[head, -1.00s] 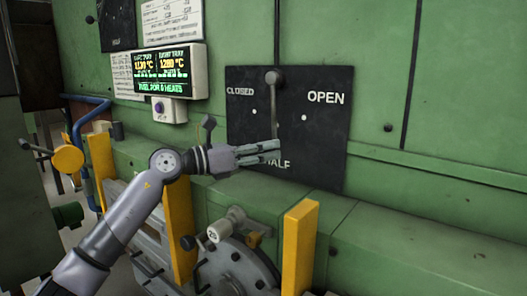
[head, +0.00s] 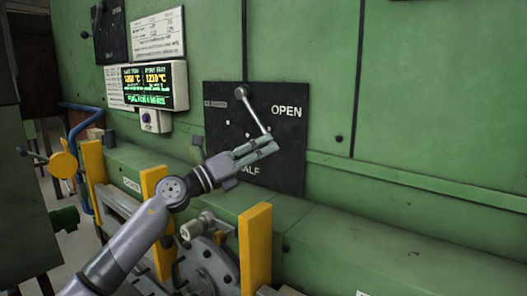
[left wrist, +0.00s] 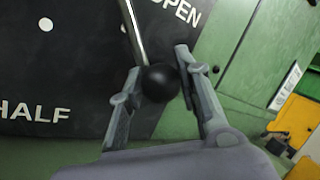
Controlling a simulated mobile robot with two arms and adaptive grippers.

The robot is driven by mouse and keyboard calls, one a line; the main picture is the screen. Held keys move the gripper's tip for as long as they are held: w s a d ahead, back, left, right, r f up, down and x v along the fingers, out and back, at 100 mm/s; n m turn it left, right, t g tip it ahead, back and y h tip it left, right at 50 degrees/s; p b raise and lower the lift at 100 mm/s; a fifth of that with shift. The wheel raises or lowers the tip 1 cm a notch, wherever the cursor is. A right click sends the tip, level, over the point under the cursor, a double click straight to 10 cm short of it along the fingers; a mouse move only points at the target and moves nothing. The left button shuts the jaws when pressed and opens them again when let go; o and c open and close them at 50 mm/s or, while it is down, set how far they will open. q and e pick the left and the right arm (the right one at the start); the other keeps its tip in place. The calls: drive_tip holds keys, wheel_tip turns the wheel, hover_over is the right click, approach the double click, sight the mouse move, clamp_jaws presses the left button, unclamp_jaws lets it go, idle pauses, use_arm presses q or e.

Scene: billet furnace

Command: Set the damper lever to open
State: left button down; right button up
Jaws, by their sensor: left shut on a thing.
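The damper lever (head: 256,113) is a thin grey rod on a round pivot at the top of a black plate (head: 289,165). It slants down and to the right, between the HALF lettering (head: 249,170) and the OPEN lettering (head: 286,111). In the left wrist view the rod (left wrist: 134,30) ends in a round black knob (left wrist: 160,83). My left gripper (head: 268,145) is shut on this knob, one finger on each side; in the left wrist view the fingers (left wrist: 157,85) flank it. My right gripper is not in view.
A lit temperature display (head: 153,86) hangs on the green wall left of the plate. Yellow posts (head: 255,248) and a round flanged part (head: 206,262) stand below, near my left arm. A green ledge (head: 370,240) runs to the right. The wall right of the plate is clear.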

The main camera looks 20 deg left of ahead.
use_arm(q)
drive_tip(key=shift+s+r, duration=0.1)
drive_tip(key=shift+r, duration=0.1)
drive_tip(key=c, duration=1.7)
unclamp_jaws()
drive_tip(key=shift+r, duration=0.1)
drive_tip(key=o, duration=0.5)
drive_tip(key=shift+d, duration=0.2)
